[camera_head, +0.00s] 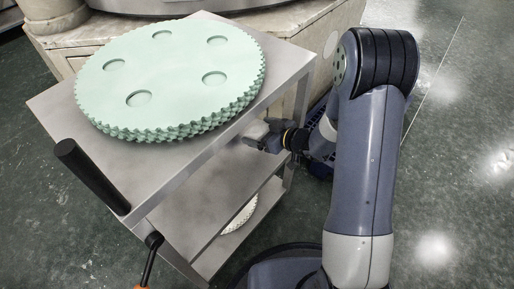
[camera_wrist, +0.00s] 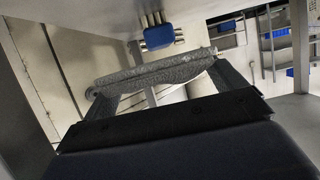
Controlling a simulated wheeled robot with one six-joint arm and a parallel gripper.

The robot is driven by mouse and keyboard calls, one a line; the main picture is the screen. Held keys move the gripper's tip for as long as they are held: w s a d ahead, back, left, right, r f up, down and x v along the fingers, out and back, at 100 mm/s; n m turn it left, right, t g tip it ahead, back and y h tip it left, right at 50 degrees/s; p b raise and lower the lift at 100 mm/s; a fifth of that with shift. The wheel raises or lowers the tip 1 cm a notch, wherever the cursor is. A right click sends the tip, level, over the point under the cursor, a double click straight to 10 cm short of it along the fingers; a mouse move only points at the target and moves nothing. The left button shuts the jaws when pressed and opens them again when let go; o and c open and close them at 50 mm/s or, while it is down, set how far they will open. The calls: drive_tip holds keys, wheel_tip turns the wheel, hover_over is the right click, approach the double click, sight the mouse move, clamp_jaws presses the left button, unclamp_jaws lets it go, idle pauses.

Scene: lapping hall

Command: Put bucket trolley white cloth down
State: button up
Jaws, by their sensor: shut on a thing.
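My gripper (camera_head: 268,140) reaches in from the right under the top shelf of the metal trolley (camera_head: 165,185). It is shut on a pale grey-white cloth (camera_head: 256,130), which shows only as a small patch beside the trolley's top edge. I cannot tell whether the cloth touches the shelf below. No bucket can be made out.
Pale green toothed discs (camera_head: 170,75) are stacked on the top shelf. A whitish disc (camera_head: 240,216) lies on a lower shelf. A black handle (camera_head: 92,177) sticks out at the trolley's left. A stone plinth (camera_head: 310,35) stands behind. The floor at right (camera_head: 455,170) is clear.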

wheel_tip(320, 180, down, 7)
drive_tip(key=b, duration=0.2)
drive_tip(key=shift+f+b, duration=0.2)
drive_tip(key=shift+b, duration=0.15)
drive_tip(key=shift+f, duration=0.15)
drive_tip(key=o, duration=0.7)
drive_tip(key=shift+r, duration=0.25)
drive_tip(key=p+v, duration=0.3)
drive_tip(key=v, duration=0.9)
drive_tip(key=shift+p, duration=0.3)
